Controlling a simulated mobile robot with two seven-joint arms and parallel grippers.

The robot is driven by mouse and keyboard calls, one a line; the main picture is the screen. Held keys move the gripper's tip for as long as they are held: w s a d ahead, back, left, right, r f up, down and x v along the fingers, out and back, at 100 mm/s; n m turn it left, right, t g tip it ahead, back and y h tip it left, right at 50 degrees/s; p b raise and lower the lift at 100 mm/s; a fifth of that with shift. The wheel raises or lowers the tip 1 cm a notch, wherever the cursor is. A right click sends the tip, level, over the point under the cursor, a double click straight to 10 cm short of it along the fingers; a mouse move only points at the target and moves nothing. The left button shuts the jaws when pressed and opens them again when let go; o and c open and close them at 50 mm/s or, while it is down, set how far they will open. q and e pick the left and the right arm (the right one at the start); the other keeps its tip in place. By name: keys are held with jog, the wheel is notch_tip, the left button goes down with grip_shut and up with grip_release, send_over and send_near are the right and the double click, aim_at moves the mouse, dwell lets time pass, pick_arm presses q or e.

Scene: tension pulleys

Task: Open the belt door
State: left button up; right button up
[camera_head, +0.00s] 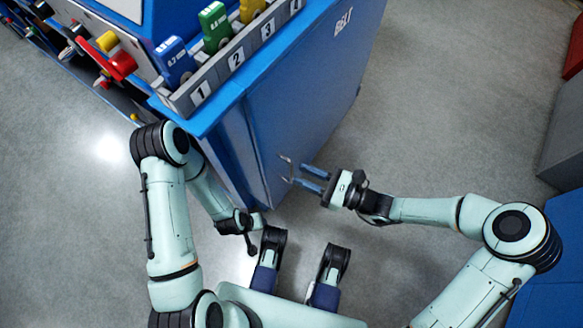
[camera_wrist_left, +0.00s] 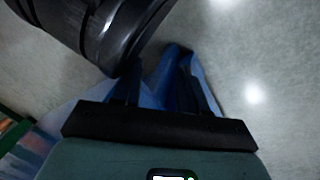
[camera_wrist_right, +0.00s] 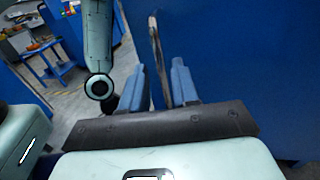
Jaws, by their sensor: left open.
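The belt door (camera_head: 300,95) is the blue panel marked BELT on the side of the blue cabinet, and it looks shut. Its thin metal handle (camera_head: 287,168) stands out near the lower edge in the head view. My right gripper (camera_head: 303,178) is open, with its two blue fingers pointing at the handle. In the right wrist view the handle (camera_wrist_right: 156,60) shows between the two fingers, and I see no clear grip on it. My left gripper (camera_wrist_left: 165,90) is open with nothing seen held; in the head view it is low beside the cabinet, partly hidden by my arm.
Numbered tags in blue, green and yellow stand in a rack (camera_head: 235,58) on the cabinet top. Red and yellow knobs (camera_head: 122,64) stick out at the left. A grey box (camera_head: 563,140) stands at the far right. Grey floor is clear right of the door.

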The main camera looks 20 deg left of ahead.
aim_at(292, 171)
pick_arm(q)
jog(key=shift+s+a+f+g+b, duration=0.15)
jog(key=shift+s+f+g+b, duration=0.25)
jog(key=shift+s+f, duration=0.6)
pick_arm(e)
jog(key=shift+w+a, duration=0.2)
jog(key=shift+a, duration=0.9)
jog(key=shift+w+a, duration=0.15)
jog(key=shift+a, duration=0.95)
pick_arm(q)
jog(key=shift+r, duration=0.1)
pick_arm(e)
jog(key=shift+c, duration=0.3)
grip_shut()
jog(key=shift+d, duration=0.15)
